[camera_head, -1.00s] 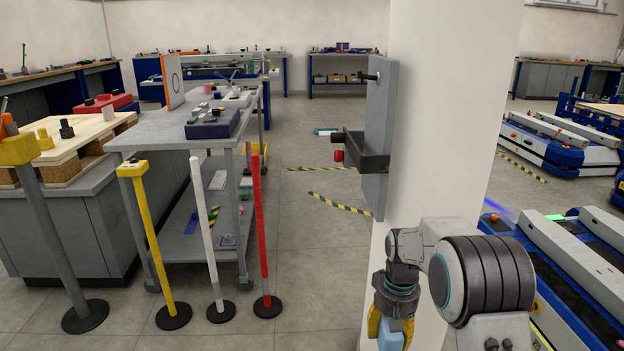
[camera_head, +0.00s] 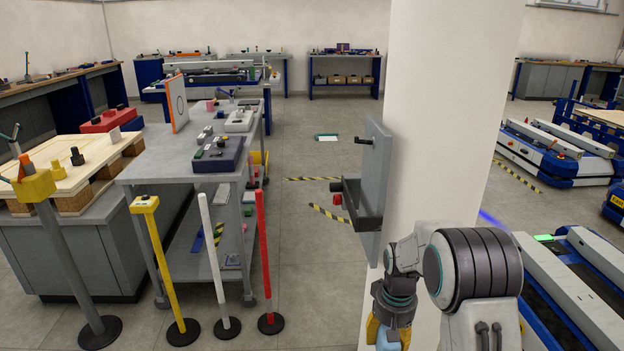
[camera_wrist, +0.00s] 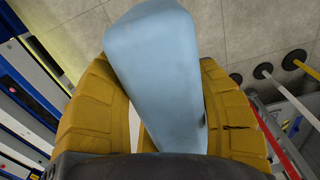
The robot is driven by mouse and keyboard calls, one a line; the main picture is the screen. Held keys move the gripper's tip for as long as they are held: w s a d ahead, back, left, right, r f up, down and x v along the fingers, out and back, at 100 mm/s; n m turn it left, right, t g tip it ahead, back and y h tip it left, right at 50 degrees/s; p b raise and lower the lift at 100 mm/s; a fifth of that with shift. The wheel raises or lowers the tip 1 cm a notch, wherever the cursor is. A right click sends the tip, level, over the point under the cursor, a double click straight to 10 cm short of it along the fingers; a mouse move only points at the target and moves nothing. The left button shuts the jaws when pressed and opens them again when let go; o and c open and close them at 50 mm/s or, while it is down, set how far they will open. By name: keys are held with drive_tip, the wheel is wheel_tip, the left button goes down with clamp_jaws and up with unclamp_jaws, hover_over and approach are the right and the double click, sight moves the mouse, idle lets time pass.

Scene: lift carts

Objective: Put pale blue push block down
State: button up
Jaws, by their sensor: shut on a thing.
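The pale blue push block (camera_wrist: 155,75) fills the middle of the wrist view, held between the two yellow fingers of my gripper (camera_wrist: 165,110). It sits tilted between them, with its far end sticking out past the fingers. In the head view, my gripper (camera_head: 388,335) is at the bottom edge, right of the middle, pointing down in front of the white pillar. A small part of the pale blue push block (camera_head: 387,342) shows there between the fingers; the rest is cut off by the frame. Grey floor shows beyond the block in the wrist view.
A grey panel with a shelf bracket (camera_head: 372,190) is on the pillar (camera_head: 440,120). Left of it stand a yellow post (camera_head: 163,265), a white post (camera_head: 214,260) and a red post (camera_head: 264,260). Behind them is a grey cart (camera_head: 190,155). Lift carts (camera_head: 585,270) stand at the right.

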drive_tip(key=r+p, duration=0.3)
drive_tip(key=p, duration=0.1)
drive_tip(key=r+p, duration=0.4)
drive_tip(key=s+r+p, duration=0.1)
drive_tip(key=r+p, duration=0.2)
drive_tip(key=p, duration=0.1)
drive_tip(key=shift+r, duration=0.3)
